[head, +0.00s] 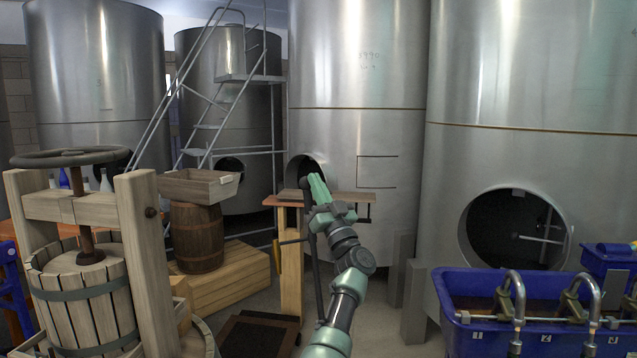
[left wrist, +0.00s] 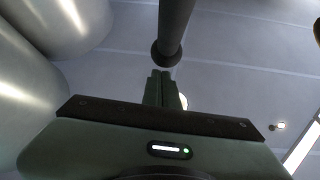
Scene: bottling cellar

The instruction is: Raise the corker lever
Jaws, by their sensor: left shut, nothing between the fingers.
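The corker is a wooden stand with a pale post (head: 291,255) and a small top board (head: 355,197), in the middle of the head view. A thin dark rod, seemingly its lever (head: 314,268), runs steeply beside the post, with a dark end near my gripper. My left gripper (head: 317,183) is shut and empty at the top of the corker, hiding part of it. In the left wrist view, a dark bar with a flared round end (left wrist: 166,50) lies just beyond the shut fingertips (left wrist: 164,76). I cannot tell whether they touch. My right gripper is not in view.
A wooden press (head: 138,260) stands at the left. A barrel (head: 197,238) bears a wooden box (head: 199,186) behind it. A blue tub (head: 455,335) with metal spouts is at the right. Large steel tanks (head: 530,80) and a ladder (head: 205,125) fill the back.

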